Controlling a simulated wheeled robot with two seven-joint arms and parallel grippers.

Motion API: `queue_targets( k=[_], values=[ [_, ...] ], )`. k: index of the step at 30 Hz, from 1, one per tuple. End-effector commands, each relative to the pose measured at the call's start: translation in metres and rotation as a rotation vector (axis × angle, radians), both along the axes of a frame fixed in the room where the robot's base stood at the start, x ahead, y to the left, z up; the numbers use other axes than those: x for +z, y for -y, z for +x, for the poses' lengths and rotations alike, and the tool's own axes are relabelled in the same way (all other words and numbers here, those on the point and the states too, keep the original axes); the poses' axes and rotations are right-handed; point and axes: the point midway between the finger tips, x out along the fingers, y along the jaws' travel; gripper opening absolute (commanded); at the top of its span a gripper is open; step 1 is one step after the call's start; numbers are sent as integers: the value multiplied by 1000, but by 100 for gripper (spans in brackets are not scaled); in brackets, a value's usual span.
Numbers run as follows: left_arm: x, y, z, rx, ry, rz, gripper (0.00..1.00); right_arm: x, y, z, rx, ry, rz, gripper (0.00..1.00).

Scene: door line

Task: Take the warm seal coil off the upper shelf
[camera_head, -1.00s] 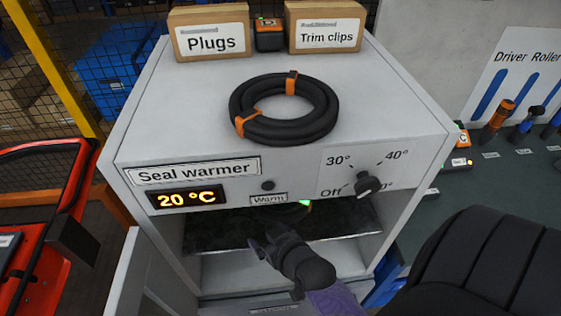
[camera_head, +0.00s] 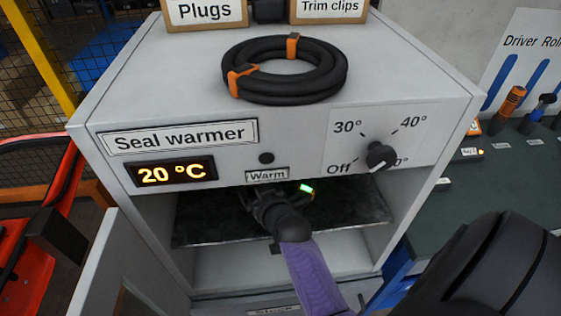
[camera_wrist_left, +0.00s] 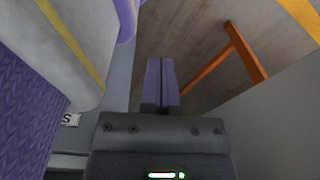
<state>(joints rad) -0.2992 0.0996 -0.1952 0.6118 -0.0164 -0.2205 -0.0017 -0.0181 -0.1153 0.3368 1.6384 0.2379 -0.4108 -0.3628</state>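The seal warmer (camera_head: 300,120) is a grey cabinet with an open front. Another black coil (camera_head: 285,92) with orange bands lies on top of the cabinet. My left gripper (camera_wrist_left: 161,82) has its fingers together and empty in the left wrist view.
The warmer's display (camera_head: 172,174) reads 20 °C. Its door (camera_head: 125,270) stands open at the left. A dial (camera_head: 380,155) sticks out at the right of the front panel. Plugs (camera_head: 205,12) and Trim clips (camera_head: 328,10) boxes stand at the back. A driver rack is at the right.

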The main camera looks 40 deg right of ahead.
Motion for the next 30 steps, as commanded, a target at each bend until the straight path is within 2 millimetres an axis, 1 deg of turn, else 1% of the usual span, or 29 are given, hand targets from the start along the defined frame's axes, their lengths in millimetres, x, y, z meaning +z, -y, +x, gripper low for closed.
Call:
queue_targets(
  k=[1,2,3,5,6,8,9,11,12,24,30],
  values=[
    [0,1,0,1,0,-1,0,0,0,0,0,0,0,72],
    [0,1,0,1,1,-2,0,0,0,0,0,0,0,66],
    [0,2,0,1,0,-3,0,0,0,0,0,0,0,57],
    [0,3,0,2,1,-5,0,0,0,0,0,0,0,45],
    [0,4,0,2,2,-7,0,0,0,0,0,0,0,36],
    [0,6,1,2,2,-9,0,0,0,0,0,0,0,23],
    [0,7,1,3,3,-11,0,0,0,0,1,0,0,15],
    [0,8,1,3,4,-14,0,0,0,0,1,0,0,2],
    [0,9,1,4,4,-15,0,0,0,0,1,-1,1,0],
    [1,9,1,2,5,-16,0,0,0,0,1,0,1,0],
    [11,4,2,-1,7,-7,0,9,-1,2,1,0,2,0]
  ],
)
